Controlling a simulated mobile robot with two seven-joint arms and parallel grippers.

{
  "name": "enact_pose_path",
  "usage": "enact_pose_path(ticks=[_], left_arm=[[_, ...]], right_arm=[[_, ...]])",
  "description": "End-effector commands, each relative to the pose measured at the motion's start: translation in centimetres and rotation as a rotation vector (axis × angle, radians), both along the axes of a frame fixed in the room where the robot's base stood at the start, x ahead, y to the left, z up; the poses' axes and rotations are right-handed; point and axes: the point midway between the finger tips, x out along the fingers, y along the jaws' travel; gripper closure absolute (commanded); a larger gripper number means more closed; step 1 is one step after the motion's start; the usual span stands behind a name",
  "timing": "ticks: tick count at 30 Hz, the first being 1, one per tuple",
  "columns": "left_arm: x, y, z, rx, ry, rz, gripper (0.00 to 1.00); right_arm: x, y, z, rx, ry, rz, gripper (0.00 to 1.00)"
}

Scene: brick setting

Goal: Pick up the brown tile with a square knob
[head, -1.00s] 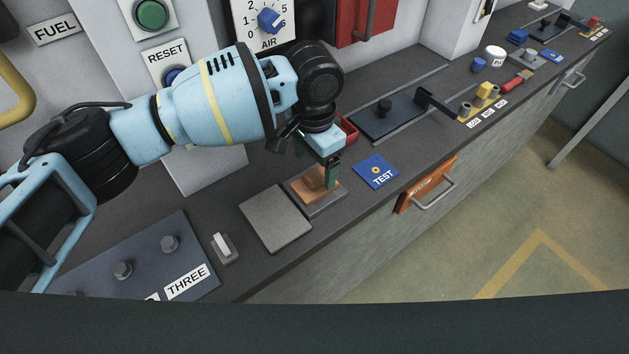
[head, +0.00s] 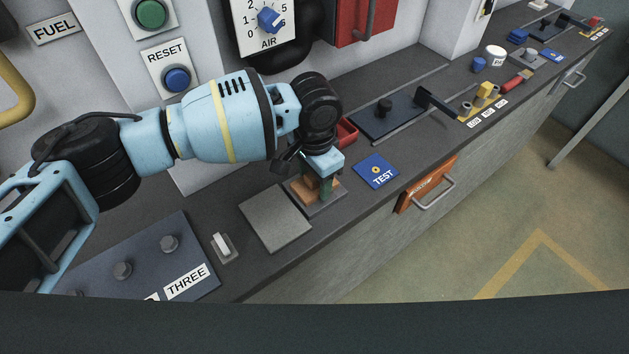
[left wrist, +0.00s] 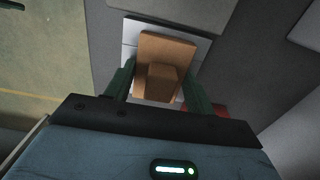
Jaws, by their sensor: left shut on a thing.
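The brown tile (head: 299,193) lies on a grey square plate (head: 318,211) on the counter in the head view, partly hidden by my left gripper. In the left wrist view the brown tile (left wrist: 168,48) shows with its square knob (left wrist: 162,82) between the two green fingers. My left gripper (head: 325,190) points down over the tile and is shut on the knob; it also shows in the left wrist view (left wrist: 158,88). The tile appears to be still at the plate; a gap under it cannot be made out. My right gripper is not in view.
A bare grey plate (head: 275,219) lies left of the tile. A blue TEST card (head: 376,171) lies to the right, a red tray (head: 346,132) behind. A switch (head: 222,246) and a knobbed panel (head: 145,262) are at the left front. The counter's front edge is close.

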Motion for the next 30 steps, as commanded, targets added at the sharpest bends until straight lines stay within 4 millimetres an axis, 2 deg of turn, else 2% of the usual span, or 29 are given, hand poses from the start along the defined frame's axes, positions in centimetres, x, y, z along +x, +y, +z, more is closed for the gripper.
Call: enact_pose_path(ticks=[13,20,30], left_arm=[[0.0,0.0,0.6,-0.001,-0.001,-0.001,0.71],[0.1,-0.1,3.5,-0.003,-0.003,0.000,0.71],[-5.6,-5.9,4.3,-0.004,0.001,-0.008,0.71]], right_arm=[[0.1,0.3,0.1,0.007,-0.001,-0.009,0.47],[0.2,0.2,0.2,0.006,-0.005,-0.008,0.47],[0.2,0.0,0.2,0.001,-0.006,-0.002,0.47]])
